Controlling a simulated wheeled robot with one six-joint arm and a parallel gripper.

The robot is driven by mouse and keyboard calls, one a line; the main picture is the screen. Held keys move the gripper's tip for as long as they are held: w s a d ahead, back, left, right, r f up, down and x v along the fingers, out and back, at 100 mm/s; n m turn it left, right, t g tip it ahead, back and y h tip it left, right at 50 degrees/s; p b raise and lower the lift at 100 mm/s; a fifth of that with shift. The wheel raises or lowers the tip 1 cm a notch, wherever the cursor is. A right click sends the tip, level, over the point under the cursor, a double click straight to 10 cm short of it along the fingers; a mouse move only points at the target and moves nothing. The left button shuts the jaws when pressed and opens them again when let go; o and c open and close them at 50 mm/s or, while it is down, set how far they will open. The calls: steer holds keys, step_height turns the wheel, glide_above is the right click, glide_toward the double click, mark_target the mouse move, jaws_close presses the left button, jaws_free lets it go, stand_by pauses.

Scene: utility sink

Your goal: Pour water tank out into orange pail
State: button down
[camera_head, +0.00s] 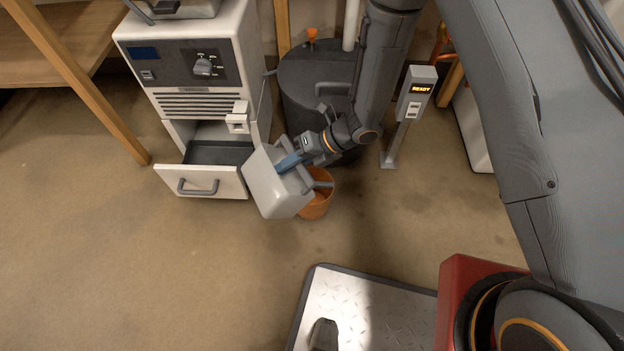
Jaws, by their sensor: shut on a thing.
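The water tank (268,188) is a pale grey box with a grey handle. It is held tilted in the air in the middle of the view. My gripper (290,163) is shut on the tank and reaches in from the upper right. The orange pail (317,206) stands on the floor just right of and partly behind the tank. The tank and my gripper hide much of the pail's opening. I cannot see any water or where the tank's mouth points.
A white appliance (200,72) with an open drawer (200,181) stands at the left. A dark round drum (305,85) is behind the pail. The front left floor is clear.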

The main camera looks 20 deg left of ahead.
mark_target(261, 169)
steer(key=shift+s+a+r+n+t+h+p, duration=0.15)
steer(key=shift+s+a+r+t+h+p, duration=0.45)
steer(key=shift+r+p, duration=0.45)
steer(key=shift+s+a+r+n+t+h+p, duration=0.1)
steer(key=shift+s+a+r+t+h+p, duration=0.6)
steer(key=shift+p, duration=0.5)
steer(key=shift+s+a+r+n+t+h+p, duration=0.15)
steer(key=shift+s+a+r+t+h+p, duration=0.45)
steer(key=shift+r+p, duration=0.5)
steer(key=shift+a+r+h+b, duration=0.2)
steer(key=shift+r+h+b, duration=0.1)
steer(key=shift+r+h, duration=0.1)
steer(key=b, duration=0.3)
steer(key=shift+s+a+r+t+h, duration=0.3)
steer(key=shift+r+t+h, duration=0.1)
steer(key=shift+w+a+b, duration=0.1)
steer(key=shift+a+b, duration=0.05)
steer(key=shift+b, duration=0.7)
steer(key=shift+b, duration=0.75)
steer(key=b, duration=0.5)
steer(key=shift+s+a+r+n+t+h, duration=0.1)
steer(key=shift+s+a+n+t+h, duration=0.05)
steer(key=shift+s+n+t+h, duration=0.2)
steer(key=b, duration=0.7)
steer(key=shift+s+a+r+h, duration=0.1)
steer(key=shift+s+a+h, duration=0.1)
steer(key=shift+a+h, duration=0.1)
